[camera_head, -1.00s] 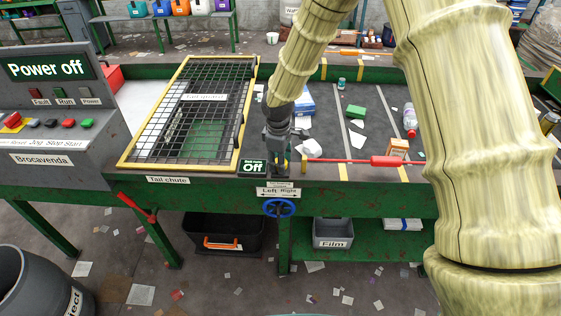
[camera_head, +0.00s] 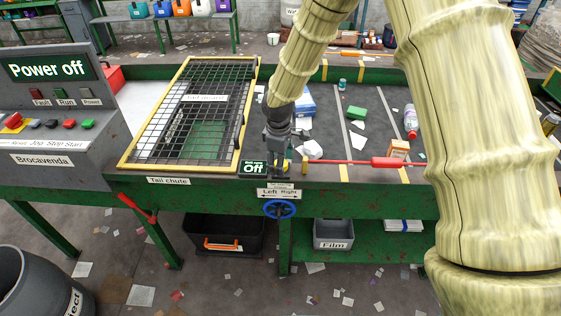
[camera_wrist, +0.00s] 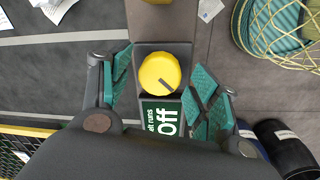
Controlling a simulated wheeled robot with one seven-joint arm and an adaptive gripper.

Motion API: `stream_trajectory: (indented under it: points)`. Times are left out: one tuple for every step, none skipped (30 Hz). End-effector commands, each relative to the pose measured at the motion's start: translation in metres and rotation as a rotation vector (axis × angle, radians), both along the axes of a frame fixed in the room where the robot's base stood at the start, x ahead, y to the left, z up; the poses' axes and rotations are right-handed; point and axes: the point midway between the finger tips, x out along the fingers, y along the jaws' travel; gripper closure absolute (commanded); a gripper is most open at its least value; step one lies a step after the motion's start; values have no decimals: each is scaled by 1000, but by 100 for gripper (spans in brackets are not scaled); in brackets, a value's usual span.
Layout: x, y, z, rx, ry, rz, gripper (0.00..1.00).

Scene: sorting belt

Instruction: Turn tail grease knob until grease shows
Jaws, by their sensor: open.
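I cannot read any label naming the knob as the tail grease knob, and no grease shows. My gripper (camera_wrist: 162,90) is open, with its green-padded fingers on either side of the knob and gaps visible. In the head view my gripper (camera_head: 278,170) points down at the belt frame's front edge.
A yellow-framed mesh guard (camera_head: 190,115) lies left of my gripper. A red-handled bar (camera_head: 388,162) lies to its right. A blue handwheel (camera_head: 280,208) hangs below. The control panel (camera_head: 48,68) reads "Power off". Loose litter, including a green block (camera_head: 356,112), lies on the belt.

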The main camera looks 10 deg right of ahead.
Motion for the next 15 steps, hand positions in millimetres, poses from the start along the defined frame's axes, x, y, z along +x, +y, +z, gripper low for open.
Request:
stream_trajectory:
  points:
    - [0,0,4,0,-1,0,38]
    - [0,0,7,0,-1,0,38]
    - [0,0,11,0,-1,0,38]
    - [-1,1,15,0,-1,0,38]
    - [-1,1,20,1,-2,0,38]
    - [-1,2,26,2,-3,0,38]
    - [-1,2,31,2,-3,0,38]
    - [-2,2,37,1,-3,-1,38]
    - [-2,2,45,1,-3,-1,38]
    - [-2,2,50,1,-3,-1,38]
    - [-2,3,56,2,-4,-1,38]
    - [-3,3,63,1,-3,-1,38]
    - [-3,3,68,1,-3,-1,38]
    - [-3,3,74,1,-3,-1,38]
    - [-4,3,80,1,-3,-1,38]
